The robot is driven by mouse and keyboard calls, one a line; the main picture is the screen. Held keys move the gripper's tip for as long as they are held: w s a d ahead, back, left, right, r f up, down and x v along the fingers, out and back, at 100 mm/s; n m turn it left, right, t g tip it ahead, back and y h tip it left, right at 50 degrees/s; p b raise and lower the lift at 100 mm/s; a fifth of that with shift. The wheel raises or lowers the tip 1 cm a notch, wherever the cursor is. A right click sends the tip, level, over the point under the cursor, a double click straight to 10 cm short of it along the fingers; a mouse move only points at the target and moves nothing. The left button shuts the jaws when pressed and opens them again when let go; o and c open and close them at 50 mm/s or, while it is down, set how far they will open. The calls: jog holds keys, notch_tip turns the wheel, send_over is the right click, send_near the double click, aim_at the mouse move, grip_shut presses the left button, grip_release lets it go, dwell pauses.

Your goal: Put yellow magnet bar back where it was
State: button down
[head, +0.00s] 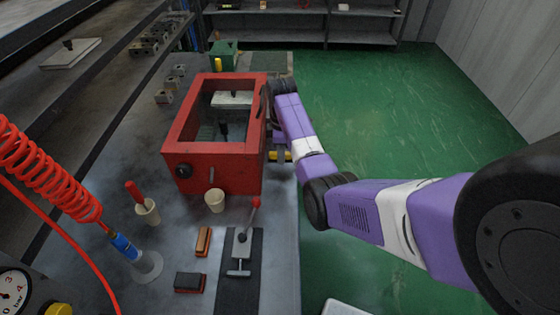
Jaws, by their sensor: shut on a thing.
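A small yellow bar (285,156), which looks like the magnet bar, shows low beside the right wall of the red box (215,172), partly hidden by my arm. My gripper (278,155) is at this spot, shut on the yellow bar. The fingertips are small and mostly hidden, so the exact grip is hard to see. I cannot tell whether the bar touches the red wall.
The red box is open on top, with a light block and dark parts inside. A cup (214,201), a red-handled clamp (242,250), brushes and a red coiled hose (45,170) lie nearer. A green box (223,54) stands behind. Green floor is free at the right.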

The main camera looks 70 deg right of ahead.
jog(key=shift+f, duration=1.95)
jog(key=shift+f, duration=0.1)
jog(key=c, duration=1.2)
grip_release()
jog(key=shift+o, duration=0.2)
notch_tip(320, 180, up, 12)
jog(key=shift+r, duration=0.1)
jog(key=shift+s, duration=0.1)
